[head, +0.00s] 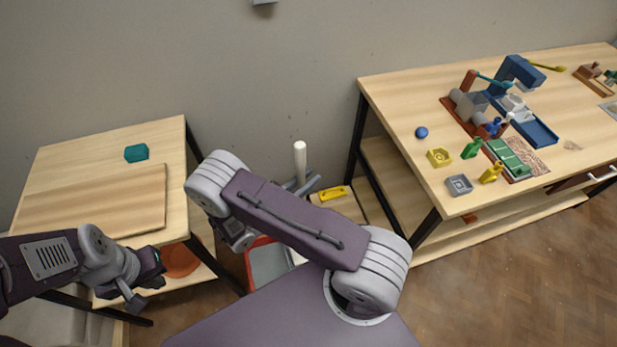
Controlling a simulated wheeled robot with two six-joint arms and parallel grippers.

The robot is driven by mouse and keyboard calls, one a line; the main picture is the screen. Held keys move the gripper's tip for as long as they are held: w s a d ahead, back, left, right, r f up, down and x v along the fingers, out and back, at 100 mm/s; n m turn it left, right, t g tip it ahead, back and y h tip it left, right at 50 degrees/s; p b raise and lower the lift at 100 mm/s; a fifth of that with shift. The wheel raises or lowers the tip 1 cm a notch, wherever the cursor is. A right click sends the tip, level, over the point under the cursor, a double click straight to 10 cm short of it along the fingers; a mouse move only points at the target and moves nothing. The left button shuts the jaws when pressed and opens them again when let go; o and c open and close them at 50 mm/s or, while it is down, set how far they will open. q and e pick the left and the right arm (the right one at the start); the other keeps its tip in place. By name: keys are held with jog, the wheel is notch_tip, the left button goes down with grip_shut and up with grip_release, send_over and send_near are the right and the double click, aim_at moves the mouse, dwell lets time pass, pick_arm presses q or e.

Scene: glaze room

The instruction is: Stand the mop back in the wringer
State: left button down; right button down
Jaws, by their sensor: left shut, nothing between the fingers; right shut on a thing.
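The mop's white handle (300,158) stands upright against the wall, between the two tables; its lower part and head are hidden behind my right arm. My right gripper (303,187) is mostly hidden by that arm; grey parts show at the handle, and it appears shut on it. A red-rimmed bin with a grey inside (268,262), probably the wringer, stands on the floor below, partly covered by my arm. My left gripper (139,295) is shut and empty at the front of the left table, apart from the mop.
The left table (75,165) holds a teal block (136,153) and a board. An orange round thing (181,262) lies below it. A yellow-handled thing (333,193) is low in the gap. The right table (400,110) holds a blue machine and several small coloured pieces.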

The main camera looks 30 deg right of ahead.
jog(key=shift+f+b, duration=0.45)
jog(key=shift+f, duration=0.35)
jog(key=c, duration=1.2)
grip_release()
jog(key=b+v, duration=0.2)
jog(key=v, duration=0.7)
